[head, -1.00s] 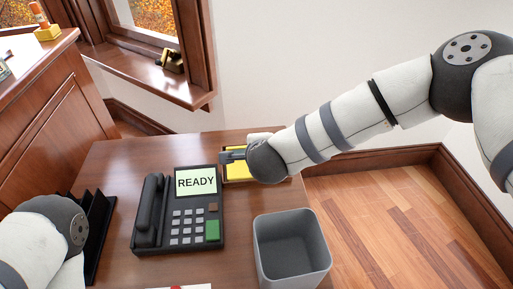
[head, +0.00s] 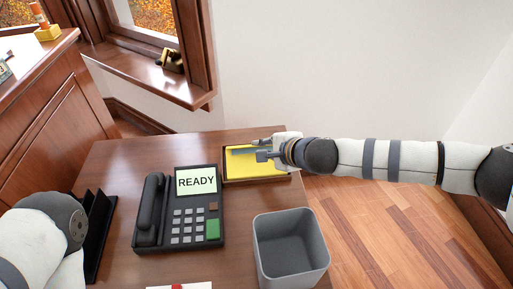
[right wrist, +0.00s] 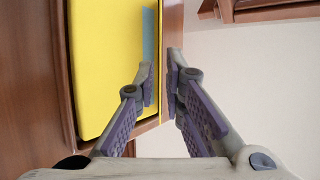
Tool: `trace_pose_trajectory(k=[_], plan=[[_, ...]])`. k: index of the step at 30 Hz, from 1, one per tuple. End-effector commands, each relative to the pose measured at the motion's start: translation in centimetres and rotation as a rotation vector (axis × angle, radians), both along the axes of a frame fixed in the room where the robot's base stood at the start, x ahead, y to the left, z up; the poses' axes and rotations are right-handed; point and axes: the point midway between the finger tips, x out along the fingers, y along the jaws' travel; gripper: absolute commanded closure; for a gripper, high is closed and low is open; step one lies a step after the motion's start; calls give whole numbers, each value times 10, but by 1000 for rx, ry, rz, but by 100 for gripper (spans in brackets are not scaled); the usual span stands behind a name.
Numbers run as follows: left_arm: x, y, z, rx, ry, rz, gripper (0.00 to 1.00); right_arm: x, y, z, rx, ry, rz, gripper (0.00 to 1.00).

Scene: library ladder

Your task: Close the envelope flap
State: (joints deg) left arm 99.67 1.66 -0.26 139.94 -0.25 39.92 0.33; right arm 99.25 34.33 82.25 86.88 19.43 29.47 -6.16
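A white item with a red spot (head: 178,287), perhaps the envelope, shows only as a thin strip at the bottom edge of the head view. Its flap cannot be made out. My right gripper (head: 258,149) is at the far right of the desk, over a wooden tray with a yellow surface (head: 247,169). In the right wrist view its fingers (right wrist: 160,72) are apart with nothing clearly held. They are at the tray's rim, near a blue-grey strip (right wrist: 148,32) on the yellow. My left arm shows at the lower left; its gripper is out of view.
A black phone (head: 182,212) with a READY screen stands mid-desk. A grey bin (head: 262,250) is at the front right. A black rack (head: 98,225) is beside my left arm. The desk's left rear (head: 115,160) is clear.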

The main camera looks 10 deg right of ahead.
Motion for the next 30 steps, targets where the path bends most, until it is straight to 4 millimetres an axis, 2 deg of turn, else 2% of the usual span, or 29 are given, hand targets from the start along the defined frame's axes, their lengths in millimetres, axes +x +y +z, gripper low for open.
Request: trace_pose_trajectory(k=[1,3,9,15,16,17,18,25,30], plan=[[-2,0,-4,0,6,0,60,7,5,-10,1,3,-1,90],[-3,0,-6,0,9,0,60,16,9,-17,0,3,-1,90],[-4,0,-9,0,13,0,60,28,16,-24,1,0,-1,90],[-4,0,-9,0,12,0,60,29,16,-23,0,0,0,90],[-4,0,-8,0,12,0,60,29,16,-23,0,0,0,92],[-4,0,-8,0,12,0,60,29,16,-23,1,0,-1,99],[-4,0,-8,0,12,0,60,29,16,-23,1,0,-1,100],[-4,0,-10,0,15,0,60,28,15,-26,0,-4,-1,100],[-10,0,-24,0,34,0,60,24,15,-36,-5,-70,0,100]])
